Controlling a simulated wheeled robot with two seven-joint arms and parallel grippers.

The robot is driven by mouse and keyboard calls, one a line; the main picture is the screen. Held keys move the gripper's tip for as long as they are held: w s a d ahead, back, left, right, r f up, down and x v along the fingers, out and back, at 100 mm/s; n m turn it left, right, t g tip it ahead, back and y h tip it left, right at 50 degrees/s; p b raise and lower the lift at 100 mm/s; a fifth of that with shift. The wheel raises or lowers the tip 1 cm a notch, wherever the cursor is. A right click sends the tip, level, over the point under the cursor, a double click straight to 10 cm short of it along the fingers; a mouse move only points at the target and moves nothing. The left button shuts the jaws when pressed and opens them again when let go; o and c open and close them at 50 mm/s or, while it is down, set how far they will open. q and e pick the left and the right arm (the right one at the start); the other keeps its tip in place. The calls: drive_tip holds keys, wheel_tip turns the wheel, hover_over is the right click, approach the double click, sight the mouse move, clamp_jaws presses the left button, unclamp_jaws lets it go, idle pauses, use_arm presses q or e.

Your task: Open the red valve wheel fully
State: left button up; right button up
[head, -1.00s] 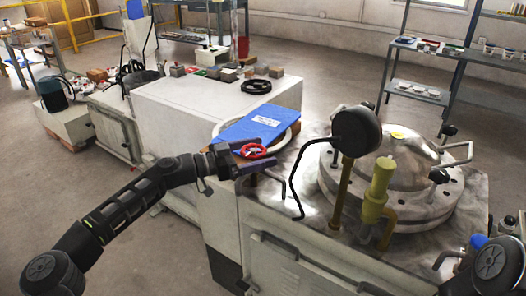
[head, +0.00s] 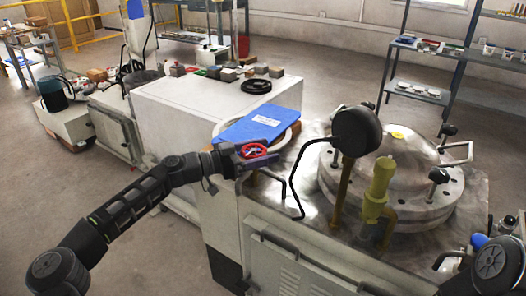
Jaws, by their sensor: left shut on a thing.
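The small red valve wheel (head: 254,151) stands near the left edge of the steel-topped machine, in front of the blue folder. My left gripper (head: 256,157) reaches in from the left and is shut on the wheel. The fingers hide part of the wheel and the stem beneath it. How far the valve is turned cannot be told.
A blue folder (head: 258,125) lies over a round white rim just behind the wheel. A bent black rod (head: 292,188) and a dark round gauge (head: 356,131) stand to the right. A domed steel lid (head: 400,160) and a yellow-green valve body (head: 378,185) are farther right.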

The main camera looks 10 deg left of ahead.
use_arm(q)
drive_tip(key=c, duration=0.3)
